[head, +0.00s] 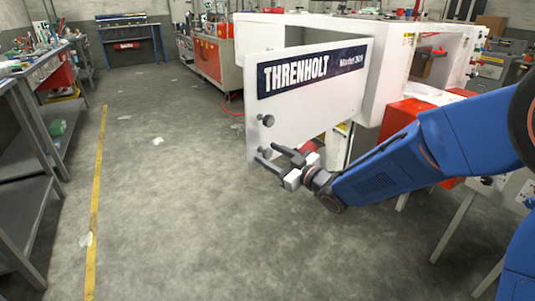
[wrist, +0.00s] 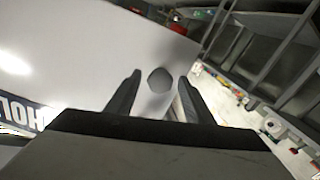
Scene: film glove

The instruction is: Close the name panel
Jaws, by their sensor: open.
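The name panel (head: 310,85) is a white door with a dark "THRENHOLT" plate. It stands swung open from the white machine body (head: 390,60) behind it. Two dark round knobs sit near its left edge, an upper knob (head: 267,121) and a lower one (head: 265,152). My gripper (head: 270,155) is at the panel's lower left corner, with its fingers pointing at the lower knob. In the wrist view the panel (wrist: 80,50) fills the upper left, and a dark knob (wrist: 159,80) shows between my two spread fingers. I cannot tell whether the fingers touch it.
A red cabinet (head: 405,120) stands under the machine, behind my arm. Grey metal benches (head: 40,130) line the left side. The concrete floor (head: 180,200) left of the panel is mostly clear, with a yellow line (head: 97,195) and a few scraps.

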